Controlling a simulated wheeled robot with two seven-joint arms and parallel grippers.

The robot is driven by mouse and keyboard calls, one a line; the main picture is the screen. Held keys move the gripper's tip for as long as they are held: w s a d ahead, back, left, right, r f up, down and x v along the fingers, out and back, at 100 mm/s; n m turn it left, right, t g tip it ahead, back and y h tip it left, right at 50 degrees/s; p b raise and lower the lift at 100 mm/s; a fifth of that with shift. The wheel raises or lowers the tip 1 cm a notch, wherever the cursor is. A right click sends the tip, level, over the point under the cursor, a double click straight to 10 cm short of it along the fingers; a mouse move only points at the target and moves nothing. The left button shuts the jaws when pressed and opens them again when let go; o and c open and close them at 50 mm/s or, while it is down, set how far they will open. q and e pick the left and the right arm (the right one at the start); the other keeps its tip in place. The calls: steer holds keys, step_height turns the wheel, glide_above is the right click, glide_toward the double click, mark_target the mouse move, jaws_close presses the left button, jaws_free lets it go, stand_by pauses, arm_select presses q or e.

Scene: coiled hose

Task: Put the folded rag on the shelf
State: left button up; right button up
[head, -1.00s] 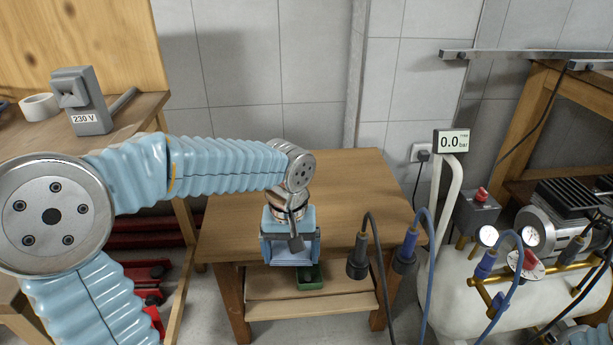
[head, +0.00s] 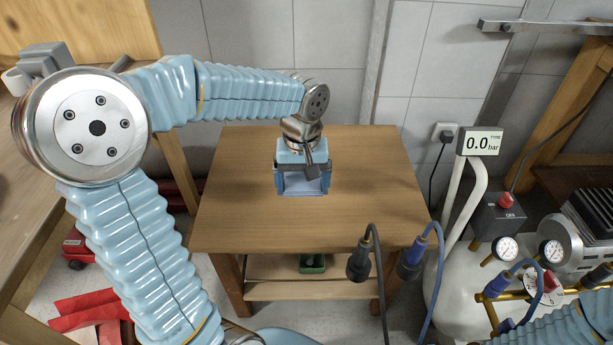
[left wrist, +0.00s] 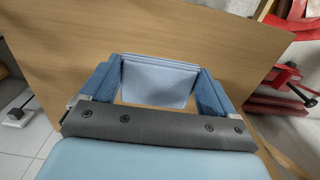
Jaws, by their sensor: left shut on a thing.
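My left gripper (head: 303,188) is over the wooden table top, back of its middle, pointing down. It is shut on a flat pale blue-lavender piece, which looks like the folded rag (head: 302,182). The rag also shows in the left wrist view (left wrist: 158,82), between the two blue fingers, with bare wood beyond it. I cannot tell whether the rag touches the table top. The lower shelf (head: 275,290) of the table shows below the front edge. My right gripper is out of view; only part of my right arm shows at the lower right.
The table top (head: 240,225) is otherwise bare. A green box (head: 312,263) sits on the lower shelf. Hanging hoses with dark connectors (head: 360,262) stand before the table's right front. A compressor (head: 500,250) stands at right, red items (head: 90,308) at lower left.

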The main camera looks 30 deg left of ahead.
arm_select(q)
steer(key=w+a+f, duration=0.1)
steer(key=w+f, duration=0.1)
steer(key=w+a+f, duration=0.2)
steer(key=w, duration=0.1)
steer(key=w+a+f, duration=0.2)
steer(key=f, duration=0.1)
steer(key=shift+w+p, duration=0.25)
steer(key=shift+p, duration=0.1)
steer(key=shift+w+a+f, duration=0.1)
steer(key=shift+w+f, duration=0.05)
steer(key=shift+f, duration=0.15)
steer(key=shift+w+a+f, duration=0.1)
steer(key=shift+f, duration=0.8)
steer(key=shift+w+a+f, duration=0.1)
steer(key=shift+f, duration=0.8)
steer(key=shift+d, duration=0.1)
steer(key=shift+f, duration=0.15)
steer(key=o, duration=0.7)
steer(key=shift+o, duration=0.2)
